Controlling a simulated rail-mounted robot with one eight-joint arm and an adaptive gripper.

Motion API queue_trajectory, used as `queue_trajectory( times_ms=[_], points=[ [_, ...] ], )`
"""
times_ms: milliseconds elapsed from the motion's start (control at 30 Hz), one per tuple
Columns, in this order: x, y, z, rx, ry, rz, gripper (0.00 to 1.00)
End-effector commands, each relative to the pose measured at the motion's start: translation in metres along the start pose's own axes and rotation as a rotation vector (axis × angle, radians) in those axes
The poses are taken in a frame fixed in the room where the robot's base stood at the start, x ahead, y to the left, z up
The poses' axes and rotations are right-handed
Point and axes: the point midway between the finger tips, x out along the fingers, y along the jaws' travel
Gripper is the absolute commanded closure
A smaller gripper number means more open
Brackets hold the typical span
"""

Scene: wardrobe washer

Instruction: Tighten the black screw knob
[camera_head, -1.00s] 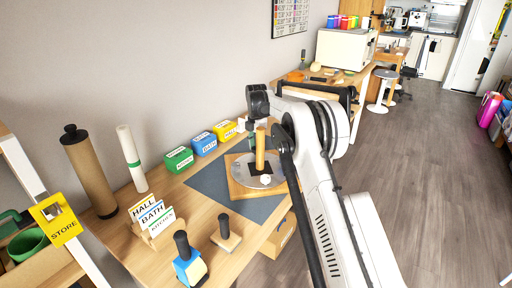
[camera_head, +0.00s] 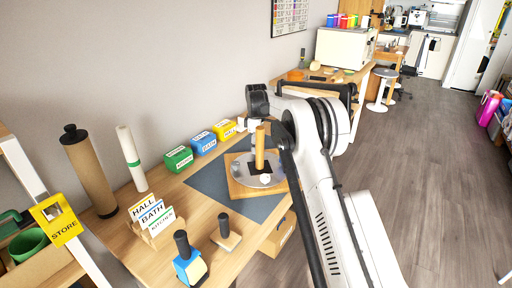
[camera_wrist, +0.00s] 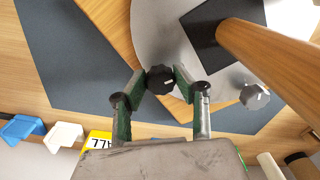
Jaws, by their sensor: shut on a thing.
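The black screw knob (camera_wrist: 160,79) is in the wrist view, at the edge of a round grey metal plate (camera_wrist: 153,25). My gripper (camera_wrist: 159,80) has its two green-sided fingers on either side of the knob, shut on it. In the head view the plate (camera_head: 244,176) lies on a wooden board (camera_head: 238,190), and an orange-brown wooden post (camera_head: 260,148) stands up from it. The post also shows in the wrist view (camera_wrist: 270,60). In the head view my gripper is mostly hidden behind the post and my arm, and I cannot make out the knob.
A light grey knob (camera_wrist: 254,97) sits on the plate near the post. Green (camera_head: 179,160), blue (camera_head: 203,144) and yellow (camera_head: 224,130) labelled boxes stand along the wall. A card holder (camera_head: 155,222) and dark-handled tools (camera_head: 226,234) stand at the front.

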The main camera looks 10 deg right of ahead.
Motion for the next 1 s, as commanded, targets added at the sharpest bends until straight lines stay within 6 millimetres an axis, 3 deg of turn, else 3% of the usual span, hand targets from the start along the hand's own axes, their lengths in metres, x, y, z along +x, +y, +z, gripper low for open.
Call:
queue_trajectory(
  times_ms=[500,1000],
  points=[
    [-0.001,-0.0015,-0.0006,0.443,0.001,0.001,0.99],
    [-0.0011,-0.0022,-0.0009,0.624,0.0,0.001,0.99]
  ],
)
